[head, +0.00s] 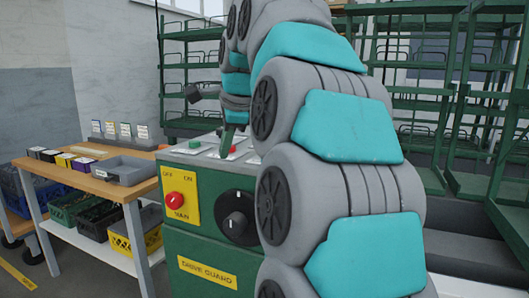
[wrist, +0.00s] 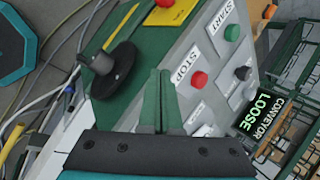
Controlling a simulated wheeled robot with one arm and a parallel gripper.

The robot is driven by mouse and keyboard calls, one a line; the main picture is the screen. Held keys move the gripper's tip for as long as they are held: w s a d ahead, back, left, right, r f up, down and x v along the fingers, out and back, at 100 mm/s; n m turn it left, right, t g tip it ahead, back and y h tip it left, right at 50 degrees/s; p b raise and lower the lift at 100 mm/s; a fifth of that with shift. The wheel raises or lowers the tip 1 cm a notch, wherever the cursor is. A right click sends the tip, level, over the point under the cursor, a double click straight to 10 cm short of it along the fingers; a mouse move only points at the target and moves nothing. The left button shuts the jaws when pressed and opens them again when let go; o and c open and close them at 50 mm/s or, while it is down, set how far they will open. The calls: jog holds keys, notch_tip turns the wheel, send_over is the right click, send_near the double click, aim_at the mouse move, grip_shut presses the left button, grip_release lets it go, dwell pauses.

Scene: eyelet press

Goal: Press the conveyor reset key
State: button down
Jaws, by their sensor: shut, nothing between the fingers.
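A green machine cabinet (head: 200,250) has a sloped grey control panel on top. In the wrist view the panel (wrist: 195,45) carries a green START button (wrist: 232,33), a red STOP button (wrist: 198,79) and a black button (wrist: 243,73). White labels near the black button and my fingers are too small or hidden to read, so I cannot tell which control is the reset key. A display (wrist: 262,115) reads CONVEYOR LOOSE. My gripper (wrist: 160,72) is shut and empty, its green fingertips over the panel left of the red button. In the head view my gripper (head: 226,150) points down at the panel.
The cabinet front has a red main switch (head: 174,200) on yellow, a black rotary knob (head: 236,224) and a DRIVE GUARD label (head: 207,272). A wooden table (head: 110,190) with bins stands at left. Green racks (head: 190,85) stand behind. My arm hides the cabinet's right side.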

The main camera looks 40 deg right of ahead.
jog(key=s+d+r+m+t+h, duration=0.2)
jog(key=d+r+m, duration=0.6)
jog(key=d+r, duration=0.2)
jog(key=shift+s+d+m, duration=0.35)
jog(key=shift+d+m, duration=0.05)
jog(key=shift+d, duration=0.45)
